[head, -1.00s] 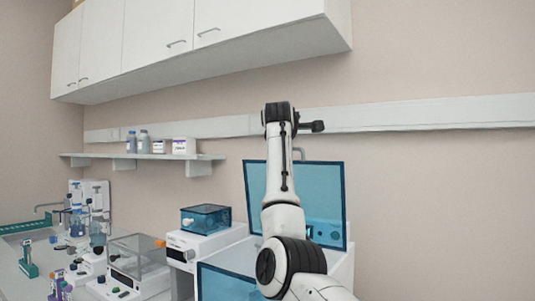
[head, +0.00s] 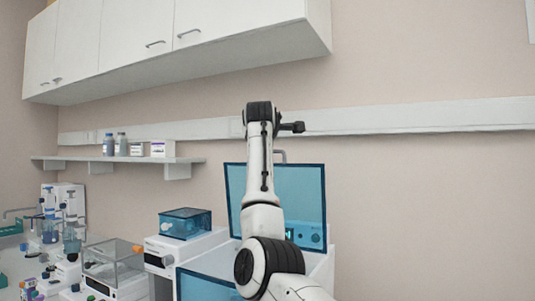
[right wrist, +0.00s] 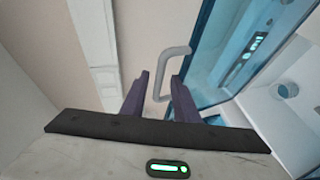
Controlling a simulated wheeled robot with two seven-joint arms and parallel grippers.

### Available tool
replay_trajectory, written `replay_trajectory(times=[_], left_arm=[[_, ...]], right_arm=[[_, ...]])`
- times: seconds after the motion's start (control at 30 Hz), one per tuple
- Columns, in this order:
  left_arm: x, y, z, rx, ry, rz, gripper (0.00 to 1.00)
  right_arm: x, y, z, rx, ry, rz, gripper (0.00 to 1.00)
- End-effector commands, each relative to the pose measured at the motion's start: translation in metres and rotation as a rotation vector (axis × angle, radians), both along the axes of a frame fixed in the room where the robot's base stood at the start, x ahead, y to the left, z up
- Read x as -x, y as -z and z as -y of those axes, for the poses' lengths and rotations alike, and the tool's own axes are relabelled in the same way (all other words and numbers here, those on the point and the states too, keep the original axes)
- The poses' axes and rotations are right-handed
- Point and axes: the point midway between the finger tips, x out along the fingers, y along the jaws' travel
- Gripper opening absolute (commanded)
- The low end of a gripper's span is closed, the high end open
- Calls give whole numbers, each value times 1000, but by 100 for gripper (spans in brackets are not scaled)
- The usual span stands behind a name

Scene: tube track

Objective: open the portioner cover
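The portioner's clear blue cover (head: 300,185) stands raised, close to upright, behind my right arm in the head view. Its grey handle (head: 280,156) shows at the top edge. In the right wrist view, the cover (right wrist: 212,65) is on the right, and the bent handle (right wrist: 171,60) reaches down between the fingers of my right gripper (right wrist: 160,98). The fingers are apart, with a gap beside the handle; I see no firm grip. The right fingertips are hidden in the head view. My left gripper is not in view.
A smaller machine with a blue lid (head: 186,222) and a clear-covered box (head: 113,260) stand left of the portioner. Another blue panel (head: 205,288) is low in front. A wall shelf (head: 115,159) holds bottles. The wall to the right is clear.

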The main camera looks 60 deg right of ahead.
Motion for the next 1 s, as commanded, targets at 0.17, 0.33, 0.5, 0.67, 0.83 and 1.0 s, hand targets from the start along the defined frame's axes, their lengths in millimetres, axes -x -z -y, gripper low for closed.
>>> replay_trajectory(times=[0.17, 0.33, 0.5, 0.67, 0.83, 1.0], left_arm=[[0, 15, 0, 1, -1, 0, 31], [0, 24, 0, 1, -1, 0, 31], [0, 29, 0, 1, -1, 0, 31], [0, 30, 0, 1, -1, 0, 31], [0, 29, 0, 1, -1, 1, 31], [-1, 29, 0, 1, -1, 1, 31]], right_arm=[[14, -7, -26, 4, 0, 7, 28], [30, -17, -54, 4, -1, 6, 28], [40, -25, -75, 3, -2, 5, 28], [45, -29, -82, 2, -1, 4, 28], [45, -29, -82, 2, 0, 3, 28], [45, -29, -82, 2, 0, 3, 28]])
